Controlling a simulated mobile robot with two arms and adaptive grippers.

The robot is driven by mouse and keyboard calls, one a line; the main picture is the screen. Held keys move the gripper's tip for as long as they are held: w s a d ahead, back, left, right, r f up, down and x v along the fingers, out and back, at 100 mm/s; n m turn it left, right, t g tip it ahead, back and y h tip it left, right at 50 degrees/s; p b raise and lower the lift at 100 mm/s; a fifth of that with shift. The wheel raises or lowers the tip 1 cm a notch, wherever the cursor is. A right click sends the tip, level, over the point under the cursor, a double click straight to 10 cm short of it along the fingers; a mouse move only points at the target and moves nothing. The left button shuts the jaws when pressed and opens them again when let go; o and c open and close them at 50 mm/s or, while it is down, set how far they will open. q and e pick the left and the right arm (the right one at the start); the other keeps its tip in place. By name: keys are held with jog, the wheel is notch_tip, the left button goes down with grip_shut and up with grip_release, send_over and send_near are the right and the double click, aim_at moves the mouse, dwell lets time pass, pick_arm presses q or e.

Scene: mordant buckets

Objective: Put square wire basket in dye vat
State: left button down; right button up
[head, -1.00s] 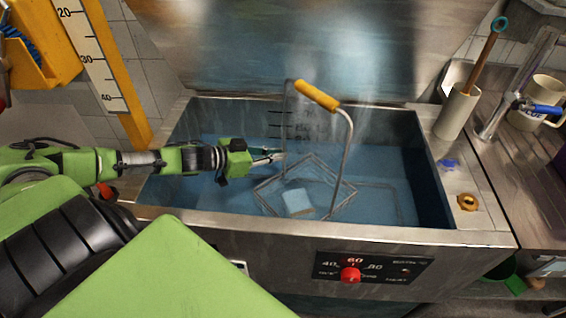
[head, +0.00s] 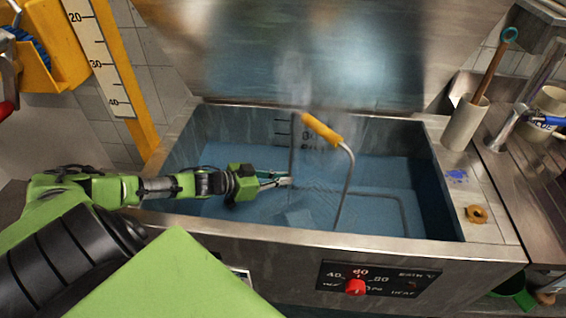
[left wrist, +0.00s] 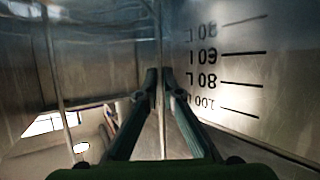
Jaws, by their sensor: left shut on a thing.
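The square wire basket with a yellow grip (head: 322,130) on its tall wire handle is inside the dye vat (head: 300,235). The handle stands above the liquid, slightly tilted. My left gripper (head: 288,181) reaches in over the vat's left side, just above the liquid, shut on the left upright wire of the basket's handle. In the left wrist view its fingers (left wrist: 160,78) come together at a thin upright line. My right gripper is not in view.
The vat's raised lid (head: 310,55) stands behind it. A red knob (head: 355,287) is on the front panel. On the right ledge are a beige holder (head: 464,123) with a stick and a yellow-brown ring (head: 477,214). A ruler board (head: 95,65) stands at left.

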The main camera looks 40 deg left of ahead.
pick_arm(q)
jog(key=shift+w+f, duration=0.1)
jog(key=shift+f, duration=0.2)
jog(key=c, duration=2.6)
grip_release()
jog(key=shift+f, duration=0.15)
jog(key=o, duration=0.4)
jog(key=p+v, duration=0.3)
jog(key=v, duration=0.1)
jog(key=r+p+v, duration=0.1)
jog(key=p+v, duration=0.3)
jog(key=shift+w+d+r+p, duration=0.1)
jog(key=shift+r+p, duration=0.05)
jog(key=shift+p, duration=0.15)
